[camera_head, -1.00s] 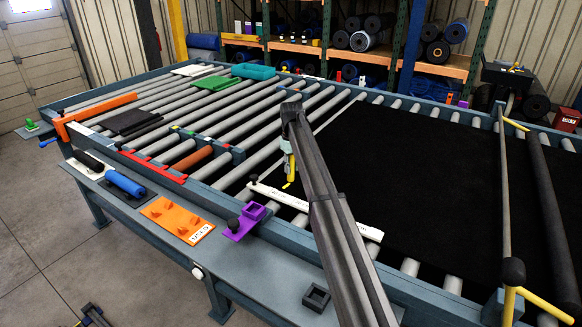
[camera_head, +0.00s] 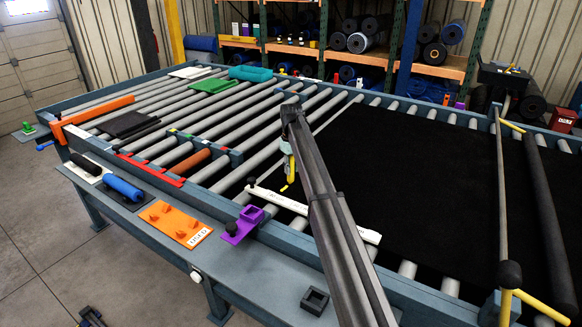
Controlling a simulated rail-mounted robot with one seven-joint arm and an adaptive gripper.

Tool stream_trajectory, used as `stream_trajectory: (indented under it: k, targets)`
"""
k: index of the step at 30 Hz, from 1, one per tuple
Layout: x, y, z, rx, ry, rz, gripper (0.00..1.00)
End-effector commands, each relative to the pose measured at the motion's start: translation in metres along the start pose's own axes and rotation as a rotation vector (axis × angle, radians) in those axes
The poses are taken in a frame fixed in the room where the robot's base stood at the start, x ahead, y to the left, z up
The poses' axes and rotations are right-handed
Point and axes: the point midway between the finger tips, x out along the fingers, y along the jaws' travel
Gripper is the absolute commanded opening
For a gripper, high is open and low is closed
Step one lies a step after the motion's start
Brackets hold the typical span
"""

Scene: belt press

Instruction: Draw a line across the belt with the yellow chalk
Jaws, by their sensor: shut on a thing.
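The black belt (camera_head: 430,170) lies flat over the rollers in the right half of the frame. My gripper (camera_head: 289,172) points down beside the belt's left edge, partly hidden by my arm. It is shut on the yellow chalk (camera_head: 285,188), whose small yellow tip shows below the fingers. I cannot tell whether the chalk touches the belt. No yellow line shows on the visible belt.
The white straightedge runs from a black knob across the belt's near left part. A purple block (camera_head: 243,224), an orange plate (camera_head: 173,223) and a blue roller (camera_head: 123,188) lie on the front ledge. A dark bar with yellow handles (camera_head: 506,190) crosses the belt at right.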

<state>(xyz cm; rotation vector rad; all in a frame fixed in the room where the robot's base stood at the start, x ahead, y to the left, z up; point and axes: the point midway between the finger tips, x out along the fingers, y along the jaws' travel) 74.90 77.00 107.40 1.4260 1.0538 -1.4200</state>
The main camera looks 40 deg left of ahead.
Motion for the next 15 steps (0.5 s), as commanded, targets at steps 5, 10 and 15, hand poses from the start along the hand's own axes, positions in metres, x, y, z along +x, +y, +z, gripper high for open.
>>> stream_trajectory:
  k: [5,10,15]
  targets:
    - [-0.0012,0.0037,-0.0012,0.000,-0.001,0.001,0.00]
    - [-0.0016,0.0060,-0.0020,0.000,-0.001,0.000,0.00]
    - [-0.0022,0.0082,-0.0029,0.000,-0.001,0.000,0.00]
